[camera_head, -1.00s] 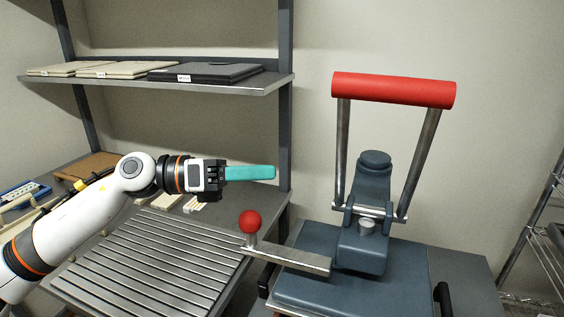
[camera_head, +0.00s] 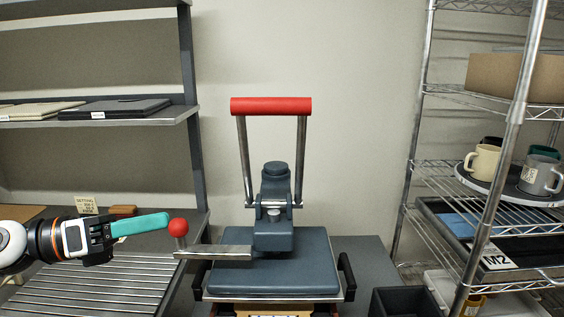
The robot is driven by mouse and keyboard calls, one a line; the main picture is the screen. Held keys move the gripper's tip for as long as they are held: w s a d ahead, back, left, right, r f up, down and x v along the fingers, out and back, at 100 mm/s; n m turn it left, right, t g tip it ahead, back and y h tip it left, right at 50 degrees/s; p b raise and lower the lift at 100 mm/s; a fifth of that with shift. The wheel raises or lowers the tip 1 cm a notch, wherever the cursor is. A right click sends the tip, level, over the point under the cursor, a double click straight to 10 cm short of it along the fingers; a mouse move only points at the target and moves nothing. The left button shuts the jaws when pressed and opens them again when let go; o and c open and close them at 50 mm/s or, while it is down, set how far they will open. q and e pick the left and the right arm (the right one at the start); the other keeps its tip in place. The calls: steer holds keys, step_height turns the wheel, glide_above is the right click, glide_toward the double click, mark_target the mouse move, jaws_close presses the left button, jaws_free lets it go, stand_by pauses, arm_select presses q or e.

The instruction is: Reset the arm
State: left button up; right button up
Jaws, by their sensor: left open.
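My left gripper (camera_head: 158,220), with teal fingers, comes in from the left edge and is open and empty. Its fingers point right and end just left of the red ball knob (camera_head: 179,228) in the picture; I cannot tell the gap in depth. The press (camera_head: 274,190) stands right of it, with a red handle (camera_head: 272,106) raised on two metal bars. The knob sits on a flat metal lever (camera_head: 214,252) that sticks out left from the press. My right gripper is out of the view.
A slatted metal rack (camera_head: 105,285) lies below my left gripper. A shelf with flat folders (camera_head: 113,109) is at the left. A wire rack (camera_head: 440,165) at the right holds mugs (camera_head: 541,175), a cardboard box (camera_head: 510,75) and trays. A dark bin (camera_head: 402,302) is at the front.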

arm_select(q)
step_height(320, 180, down, 10)
steer(key=w+n+t+y, duration=0.3)
steer(key=n+t+y, duration=0.8)
steer(key=n, duration=1.3)
steer(key=s+a+f+n+g+y, duration=0.2)
steer(key=s+f+n+y, duration=0.1)
steer(key=f+n, duration=0.4)
steer(key=s+a+f+n+g+y, duration=0.1)
steer(key=s+f+n+g+y, duration=0.2)
steer(key=f, duration=0.6)
steer(key=s+d+f+n+g, duration=0.2)
steer(key=s+f+n+g, duration=0.25)
steer(key=s+f, duration=0.5)
steer(key=s+d+f+n+g, duration=0.1)
steer(key=s+f+n+g, duration=0.4)
steer(key=s, duration=0.7)
step_height(320, 180, down, 23)
steer(key=m+g+p, duration=0.2)
steer(key=p, duration=0.1)
steer(key=s+a+f+p, duration=0.3)
steer(key=s+f, duration=1)
steer(key=s, duration=0.4)
steer(key=shift+s+f+g+h, duration=0.2)
steer(key=shift+g+h, duration=0.1)
steer(key=shift+g, duration=0.15)
